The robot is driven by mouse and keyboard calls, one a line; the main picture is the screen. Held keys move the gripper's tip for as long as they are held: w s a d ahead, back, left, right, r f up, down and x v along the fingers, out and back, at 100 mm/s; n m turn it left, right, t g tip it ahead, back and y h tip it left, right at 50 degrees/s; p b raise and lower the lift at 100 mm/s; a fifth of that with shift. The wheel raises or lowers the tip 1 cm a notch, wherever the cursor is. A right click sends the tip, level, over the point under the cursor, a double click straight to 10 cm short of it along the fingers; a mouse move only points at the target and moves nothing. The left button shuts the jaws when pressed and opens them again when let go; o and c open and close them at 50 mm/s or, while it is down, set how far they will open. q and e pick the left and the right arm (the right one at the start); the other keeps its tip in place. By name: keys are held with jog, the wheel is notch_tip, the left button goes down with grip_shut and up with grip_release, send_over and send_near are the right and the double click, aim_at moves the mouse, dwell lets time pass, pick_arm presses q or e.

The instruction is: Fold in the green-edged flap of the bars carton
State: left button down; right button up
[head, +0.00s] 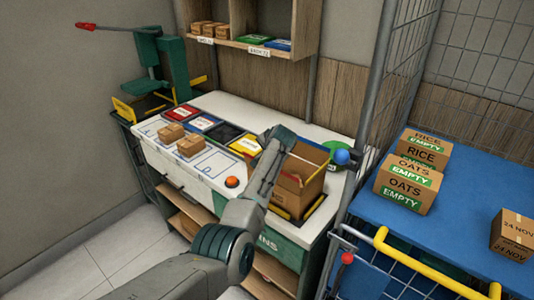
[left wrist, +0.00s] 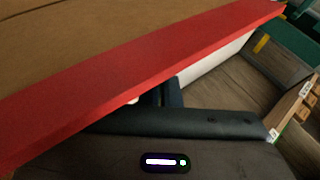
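The open brown carton (head: 302,180) stands at the right end of the white bench. My left arm crosses in front of it, and its gripper (head: 280,134) is at the carton's upper left side. The fingers are too small to read there. In the left wrist view a brown cardboard flap with a broad red edge (left wrist: 140,62) fills the upper left, very close. Part of my dark gripper shows below it, its fingers mostly hidden. I cannot make out a green-edged flap on the carton. My right gripper is not in view.
An orange button (head: 232,182) and two small boxes (head: 190,146) sit on the bench (head: 205,167). A green disc (head: 333,149) and a blue ball (head: 342,157) are right of the carton. A blue table (head: 440,232) with boxes stands at right, beyond a grey post.

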pick_arm(q)
jog(key=shift+s+d+f+t+y+b, duration=0.15)
jog(key=shift+f+t+y+b, duration=0.2)
jog(key=shift+t+y+b, duration=0.25)
jog(key=c, duration=1.8)
grip_release()
jog(key=shift+o, duration=0.8)
jog(key=shift+w+f, duration=0.15)
jog(key=shift+w, duration=0.1)
